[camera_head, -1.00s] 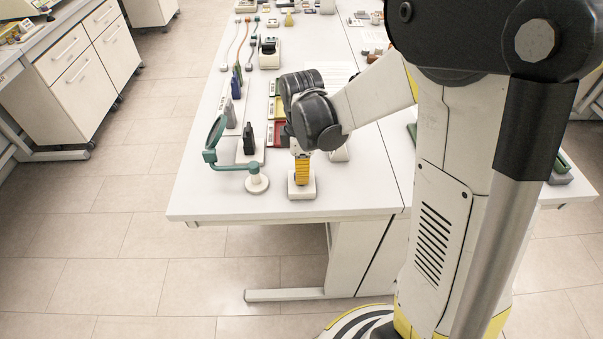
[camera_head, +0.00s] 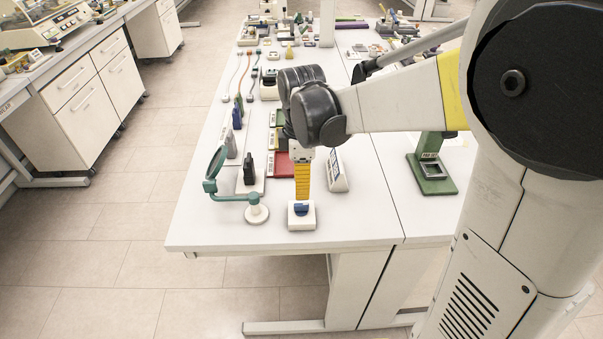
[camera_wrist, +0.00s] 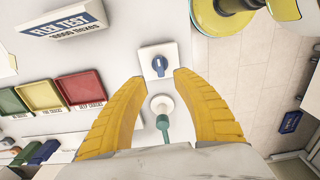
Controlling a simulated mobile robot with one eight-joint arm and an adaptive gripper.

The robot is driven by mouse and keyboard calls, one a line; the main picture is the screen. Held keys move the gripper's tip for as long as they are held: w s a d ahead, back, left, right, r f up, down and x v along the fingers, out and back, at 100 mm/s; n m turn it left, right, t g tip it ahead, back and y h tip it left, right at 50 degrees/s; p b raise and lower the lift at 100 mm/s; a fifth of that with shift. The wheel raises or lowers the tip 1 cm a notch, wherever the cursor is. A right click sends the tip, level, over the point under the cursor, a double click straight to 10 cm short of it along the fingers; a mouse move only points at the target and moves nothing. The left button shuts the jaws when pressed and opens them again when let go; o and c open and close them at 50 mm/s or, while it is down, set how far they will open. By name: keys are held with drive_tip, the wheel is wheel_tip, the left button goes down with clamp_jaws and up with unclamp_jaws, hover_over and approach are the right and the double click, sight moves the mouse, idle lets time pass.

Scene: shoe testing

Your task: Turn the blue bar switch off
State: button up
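The blue bar switch (camera_wrist: 159,65) is a round blue knob with a raised bar on a white square base (camera_wrist: 150,52). In the wrist view its bar runs roughly up and down the picture, with a pale mark on it. It also shows in the head view (camera_head: 301,209), near the table's front edge. My gripper (camera_wrist: 161,76) has two yellow fingers, spread apart with nothing between them. In the head view my gripper (camera_head: 303,198) points down just above the switch, with a small apparent gap.
A teal-armed magnifier (camera_head: 257,213) stands close left of the switch. A white sign block (camera_head: 338,170) stands behind right. Red, yellow and green trays (camera_wrist: 81,87) lie behind. A green stand (camera_head: 432,182) is at the right. The table front edge is close.

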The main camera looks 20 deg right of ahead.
sight(301, 204)
drive_tip(key=shift+r, duration=2.1)
drive_tip(key=s+r+m+t, duration=0.2)
drive_tip(key=s+m+t, duration=0.5)
drive_tip(key=s+m, duration=0.5)
drive_tip(key=m, duration=0.2)
drive_tip(key=shift+s+r+m, duration=0.2)
drive_tip(key=shift+s+m, duration=0.1)
drive_tip(key=shift+s, duration=0.05)
